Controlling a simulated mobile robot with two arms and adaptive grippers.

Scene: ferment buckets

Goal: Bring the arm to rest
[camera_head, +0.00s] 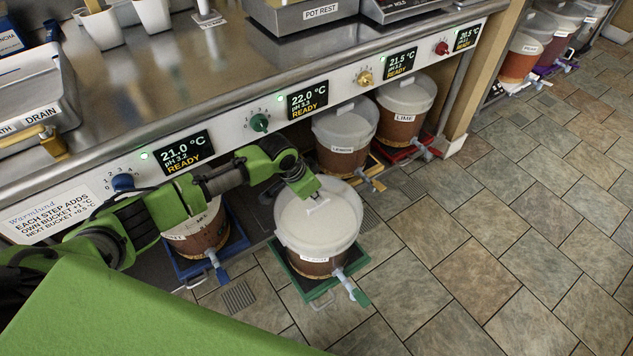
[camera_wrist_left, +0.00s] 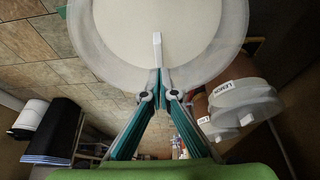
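My left gripper (camera_head: 309,193) comes in from the left, just above the pale lid of a bucket (camera_head: 324,232). In the left wrist view its fingertips (camera_wrist_left: 160,75) are together at the near end of a white strip (camera_wrist_left: 157,48) on the lid (camera_wrist_left: 190,30). The strip also shows in the camera_head view (camera_head: 318,207). I cannot tell whether the fingers touch or hold it. The bucket stands upright on a green tray (camera_head: 290,268), further out than its neighbours. My right gripper is not in view.
Beside it stand a bucket (camera_head: 200,237) on a blue tray, a LEMON bucket (camera_head: 340,158) and a LIME bucket (camera_head: 402,128). Above them is the steel counter (camera_head: 190,75) with its control panel. The tiled floor (camera_head: 480,250) at right is clear.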

